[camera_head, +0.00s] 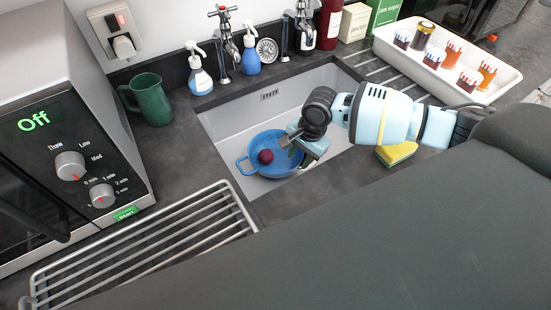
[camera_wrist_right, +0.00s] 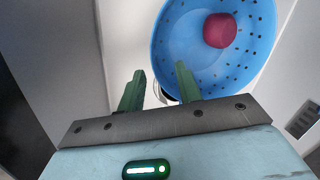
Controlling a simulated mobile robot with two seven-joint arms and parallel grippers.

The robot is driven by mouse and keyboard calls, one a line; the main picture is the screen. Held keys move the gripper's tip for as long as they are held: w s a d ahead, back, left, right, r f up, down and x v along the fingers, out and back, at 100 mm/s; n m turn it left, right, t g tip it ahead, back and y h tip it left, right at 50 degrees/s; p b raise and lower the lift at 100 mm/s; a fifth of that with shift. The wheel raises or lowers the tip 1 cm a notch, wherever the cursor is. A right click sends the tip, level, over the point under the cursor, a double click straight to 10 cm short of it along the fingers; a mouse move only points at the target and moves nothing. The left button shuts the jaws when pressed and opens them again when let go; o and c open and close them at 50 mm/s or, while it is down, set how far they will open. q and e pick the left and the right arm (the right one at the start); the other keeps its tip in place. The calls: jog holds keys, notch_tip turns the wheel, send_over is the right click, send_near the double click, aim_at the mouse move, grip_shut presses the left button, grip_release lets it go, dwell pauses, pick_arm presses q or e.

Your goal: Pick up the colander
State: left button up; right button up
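The blue colander (camera_head: 252,160) sits in the sink, with a dark red round item (camera_head: 265,156) inside it. Its handle shows at the left in the head view. In the wrist view the perforated bowl (camera_wrist_right: 190,68) fills the upper right, with the red item (camera_wrist_right: 220,30) in it. My right gripper (camera_head: 288,142) is over the colander's right side. In the wrist view its two green fingers (camera_wrist_right: 158,75) stand apart, with the colander's edge and what looks like a handle loop between and beyond them. Contact cannot be told. My left gripper is not in view.
The grey sink (camera_head: 226,125) has walls close around the colander. A wire rack (camera_head: 150,245) lies in front, a sponge (camera_head: 397,153) right, a white tray (camera_head: 400,65) back right.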

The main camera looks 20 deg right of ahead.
aim_at(281, 166)
jog(key=f, duration=0.2)
jog(key=a+f, duration=0.1)
jog(key=f, duration=0.1)
jog(key=shift+w+f, duration=0.2)
grip_shut()
